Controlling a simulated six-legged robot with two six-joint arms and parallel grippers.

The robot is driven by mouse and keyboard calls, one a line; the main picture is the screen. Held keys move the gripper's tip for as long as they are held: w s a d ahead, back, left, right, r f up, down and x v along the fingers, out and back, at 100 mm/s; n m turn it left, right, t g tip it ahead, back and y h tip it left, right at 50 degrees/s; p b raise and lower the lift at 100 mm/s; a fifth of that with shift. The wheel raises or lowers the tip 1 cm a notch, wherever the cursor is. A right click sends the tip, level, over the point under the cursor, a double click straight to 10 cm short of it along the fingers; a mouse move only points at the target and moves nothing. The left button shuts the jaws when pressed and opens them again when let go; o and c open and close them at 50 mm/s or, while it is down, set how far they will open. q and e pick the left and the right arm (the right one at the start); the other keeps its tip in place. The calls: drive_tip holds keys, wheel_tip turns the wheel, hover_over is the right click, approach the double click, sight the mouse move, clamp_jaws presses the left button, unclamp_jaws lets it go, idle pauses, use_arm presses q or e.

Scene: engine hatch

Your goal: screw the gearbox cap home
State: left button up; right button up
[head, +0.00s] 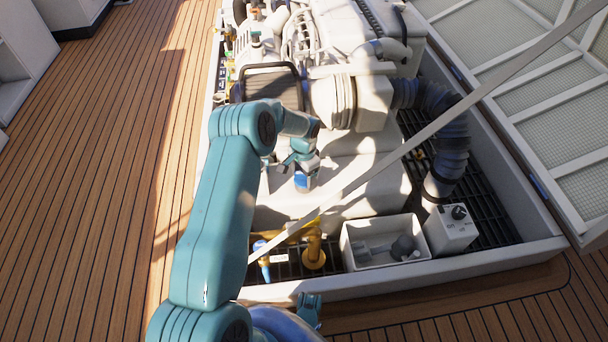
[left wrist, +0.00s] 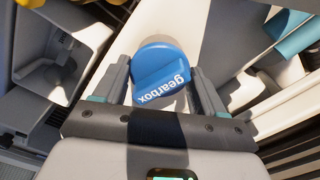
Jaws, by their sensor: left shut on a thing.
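The blue gearbox cap (left wrist: 162,68) shows in the left wrist view, with the word "gearbox" in white on its grip bar. My left gripper (left wrist: 160,88) is shut on it, one finger on each side. In the head view the cap (head: 302,182) is a small blue shape under my left gripper (head: 301,166), over the pale gearbox housing (head: 350,185) of the engine. What lies under the cap is hidden, so I cannot tell how it sits or whether it is tilted.
A grey box with a black knob (head: 451,228) and a dark corrugated hose (head: 452,140) stand further right. A pale strut (head: 430,130) crosses the opening.

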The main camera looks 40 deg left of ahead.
use_arm(q)
drive_tip(key=shift+f, duration=0.1)
idle(0.3)
drive_tip(key=m, duration=0.3)
drive_tip(key=shift+m, duration=1.9)
drive_tip(key=m, duration=0.3)
drive_tip(key=shift+a, duration=0.1)
